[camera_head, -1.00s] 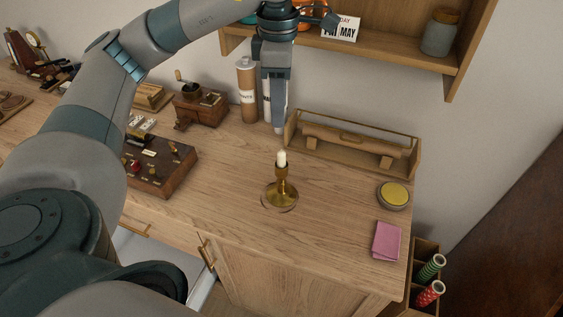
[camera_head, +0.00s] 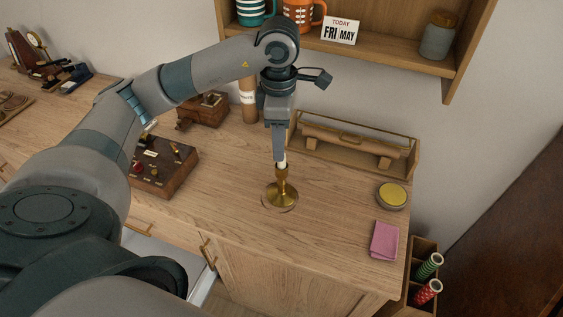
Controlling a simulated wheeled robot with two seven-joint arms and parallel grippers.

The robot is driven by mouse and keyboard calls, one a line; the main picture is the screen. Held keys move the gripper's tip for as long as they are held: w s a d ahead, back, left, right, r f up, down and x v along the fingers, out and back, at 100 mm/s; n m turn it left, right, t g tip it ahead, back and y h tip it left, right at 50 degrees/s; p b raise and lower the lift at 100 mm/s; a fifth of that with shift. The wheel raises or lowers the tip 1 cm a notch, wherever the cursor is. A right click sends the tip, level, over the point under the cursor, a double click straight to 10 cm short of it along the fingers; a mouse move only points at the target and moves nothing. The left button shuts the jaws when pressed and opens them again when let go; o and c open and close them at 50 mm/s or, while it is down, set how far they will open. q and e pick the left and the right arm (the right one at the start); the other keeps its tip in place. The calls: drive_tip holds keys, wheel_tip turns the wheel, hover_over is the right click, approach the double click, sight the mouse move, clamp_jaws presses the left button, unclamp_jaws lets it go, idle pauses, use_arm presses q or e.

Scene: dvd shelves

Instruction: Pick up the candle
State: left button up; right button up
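A short white candle (camera_head: 283,166) stands upright in a brass candlestick (camera_head: 281,194) on the wooden desk top. My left gripper (camera_head: 280,158) points straight down, with its fingertips at the candle's upper end. The fingers hide part of the candle. They line up one behind the other in this view, so I cannot tell whether they are apart or closed on the candle. My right gripper is not in view.
A wooden tool caddy (camera_head: 342,158) stands just behind and right of the candlestick. A control box (camera_head: 161,166) and a coffee grinder (camera_head: 203,108) stand to the left. A round tin (camera_head: 392,195) and a pink cloth (camera_head: 384,240) lie right. A shelf (camera_head: 385,58) hangs above.

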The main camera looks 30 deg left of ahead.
sight(282, 164)
use_arm(q)
drive_tip(key=shift+f, duration=0.15)
drive_tip(key=shift+w+d+f+p, duration=0.1)
drive_tip(key=shift+f+p, duration=0.65)
drive_tip(key=shift+p, duration=0.05)
wheel_tip(282, 164, down, 3)
drive_tip(key=shift+w+r+p, duration=0.1)
drive_tip(key=shift+p, duration=0.55)
drive_tip(key=shift+f, duration=0.45)
clamp_jaws()
